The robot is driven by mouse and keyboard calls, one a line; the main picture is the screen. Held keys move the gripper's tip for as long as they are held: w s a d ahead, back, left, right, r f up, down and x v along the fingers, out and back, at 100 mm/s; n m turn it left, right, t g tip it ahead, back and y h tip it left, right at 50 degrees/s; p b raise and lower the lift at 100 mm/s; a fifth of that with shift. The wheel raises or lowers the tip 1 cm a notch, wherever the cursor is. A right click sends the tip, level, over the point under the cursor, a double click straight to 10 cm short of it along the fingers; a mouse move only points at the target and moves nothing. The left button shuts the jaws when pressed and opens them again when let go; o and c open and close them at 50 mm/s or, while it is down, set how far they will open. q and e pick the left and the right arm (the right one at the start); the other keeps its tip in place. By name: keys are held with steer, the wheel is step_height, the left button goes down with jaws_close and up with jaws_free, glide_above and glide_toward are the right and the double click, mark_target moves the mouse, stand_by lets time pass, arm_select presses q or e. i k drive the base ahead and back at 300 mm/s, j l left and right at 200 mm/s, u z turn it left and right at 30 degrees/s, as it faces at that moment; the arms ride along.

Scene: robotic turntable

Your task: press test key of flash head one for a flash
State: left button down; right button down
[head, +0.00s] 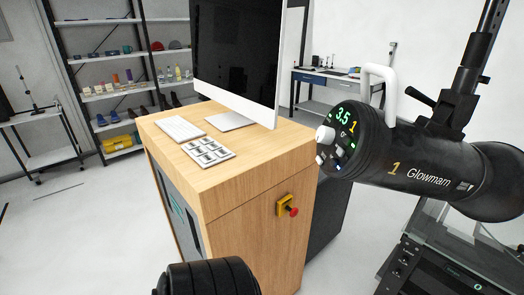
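Flash head one (420,172) is a black cylinder at the right, marked with a yellow 1 and "Glowmam". It hangs from a black stand and has a white handle (378,88) on top. Its round control panel (343,141) faces left towards me, with a green 3.5 readout, a yellow 1, a white knob (325,134) and several small keys, some lit green. The key labels are too small to read, so I cannot tell which is the test key. Neither of my grippers is in view.
A wooden cabinet (240,195) in the middle carries a monitor (236,60), a keyboard (180,128) and a button pad (208,152). A red stop button (291,210) is on its side. A dark machine (440,262) is below the flash head. A black ribbed shape (210,278) shows at the bottom.

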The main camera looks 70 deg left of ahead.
mark_target(319, 159)
steer(key=k+j+z, duration=0.15)
steer(key=k+z, duration=0.15)
steer(key=k, duration=0.5)
steer(key=k+z, duration=0.35)
steer(key=k, duration=0.4)
